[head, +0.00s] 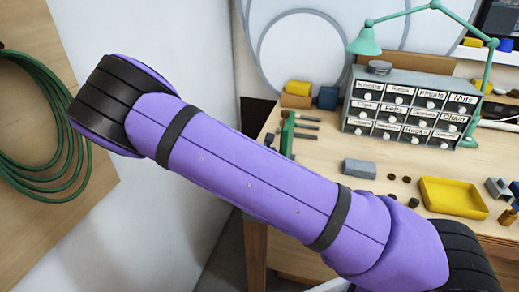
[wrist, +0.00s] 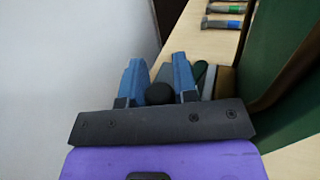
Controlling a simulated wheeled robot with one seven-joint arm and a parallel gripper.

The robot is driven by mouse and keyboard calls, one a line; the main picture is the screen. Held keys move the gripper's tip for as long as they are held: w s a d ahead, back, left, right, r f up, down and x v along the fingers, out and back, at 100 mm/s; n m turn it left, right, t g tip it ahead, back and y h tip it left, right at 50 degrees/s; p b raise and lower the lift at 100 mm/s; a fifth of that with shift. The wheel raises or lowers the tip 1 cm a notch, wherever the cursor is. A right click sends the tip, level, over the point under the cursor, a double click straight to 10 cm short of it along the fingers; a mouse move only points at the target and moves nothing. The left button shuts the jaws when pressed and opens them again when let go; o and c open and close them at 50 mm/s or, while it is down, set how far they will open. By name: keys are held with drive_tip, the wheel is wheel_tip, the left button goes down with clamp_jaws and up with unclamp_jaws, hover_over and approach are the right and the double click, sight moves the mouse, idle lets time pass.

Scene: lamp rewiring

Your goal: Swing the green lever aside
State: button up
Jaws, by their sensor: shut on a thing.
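In the wrist view my gripper (wrist: 157,88) has its two blue fingers closed on a dark round knob (wrist: 158,94). The knob looks like the end of a lever, but the link to the lever is hidden. A narrow dark green piece (wrist: 200,73) stands just right of the right finger; I cannot tell whether it is part of the green lever. In the head view a green upright piece (head: 288,134) stands at the bench's left edge. My purple arm crosses that view, and my gripper does not show there.
A large green panel (wrist: 290,90) stands close on the right in the wrist view. Tools with coloured handles (wrist: 224,10) lie beyond. On the bench are a labelled drawer cabinet (head: 410,108), a yellow tray (head: 452,197), a grey block (head: 359,168) and a green lamp (head: 366,41).

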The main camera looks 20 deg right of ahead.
drive_tip(key=shift+r, duration=0.1)
idle(0.4)
drive_tip(key=o, duration=0.9)
